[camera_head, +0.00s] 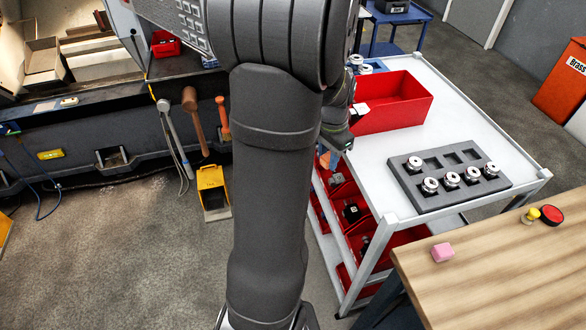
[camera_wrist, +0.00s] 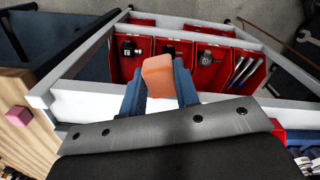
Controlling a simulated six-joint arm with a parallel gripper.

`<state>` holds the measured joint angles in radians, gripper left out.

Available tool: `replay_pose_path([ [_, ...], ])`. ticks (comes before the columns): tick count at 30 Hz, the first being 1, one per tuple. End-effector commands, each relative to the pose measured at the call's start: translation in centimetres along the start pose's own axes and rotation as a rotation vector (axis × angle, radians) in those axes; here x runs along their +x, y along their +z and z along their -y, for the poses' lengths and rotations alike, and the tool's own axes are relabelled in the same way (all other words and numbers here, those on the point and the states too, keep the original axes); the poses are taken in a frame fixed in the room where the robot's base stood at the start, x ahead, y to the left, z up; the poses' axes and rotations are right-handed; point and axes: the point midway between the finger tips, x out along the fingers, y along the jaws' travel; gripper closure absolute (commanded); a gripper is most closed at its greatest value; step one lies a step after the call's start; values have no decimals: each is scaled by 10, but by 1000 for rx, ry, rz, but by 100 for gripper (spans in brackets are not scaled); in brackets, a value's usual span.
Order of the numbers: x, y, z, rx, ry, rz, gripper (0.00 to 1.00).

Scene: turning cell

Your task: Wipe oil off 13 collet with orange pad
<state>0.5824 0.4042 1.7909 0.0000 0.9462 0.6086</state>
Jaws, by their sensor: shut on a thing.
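My gripper (camera_wrist: 160,86) is shut on the orange pad (camera_wrist: 158,72), held between its two blue fingers in the wrist view. The pad points out over the side edge of the white cart, with red bins lower down beyond it. In the head view my own arm hides most of the gripper, and a bit of orange shows beside the cart. Several silver collets (camera_head: 452,180) sit in the grey tray (camera_head: 440,203) on the cart, apart from the pad. Their size marks are too small to read, so I cannot tell which is 13. Oil cannot be made out.
A large red bin (camera_head: 395,105) stands on the cart (camera_head: 372,158) behind the tray. Red shelf bins (camera_head: 350,208) sit below. A wooden bench (camera_head: 500,270) at the lower right bears a pink block (camera_head: 443,252) and a red button (camera_head: 552,214). The cart top between bin and tray is clear.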

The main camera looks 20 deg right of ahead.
Motion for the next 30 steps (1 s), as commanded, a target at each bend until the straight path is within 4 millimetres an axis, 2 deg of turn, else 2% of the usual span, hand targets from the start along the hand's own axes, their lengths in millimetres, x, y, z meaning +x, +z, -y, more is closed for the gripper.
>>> replay_pose_path([
  [1,-6,-20,-11,33,-1,-2,96],
  [6,-30,-75,-52,117,-1,-2,96],
  [11,-53,-121,-100,199,-1,-3,96],
  [15,-73,-154,-148,267,-1,-3,96],
  [18,-86,-171,-181,310,0,-2,96],
  [22,-99,-185,-215,350,0,-1,96],
  [25,-106,-190,-231,370,0,0,96],
  [30,-108,-194,-242,381,0,0,96],
])
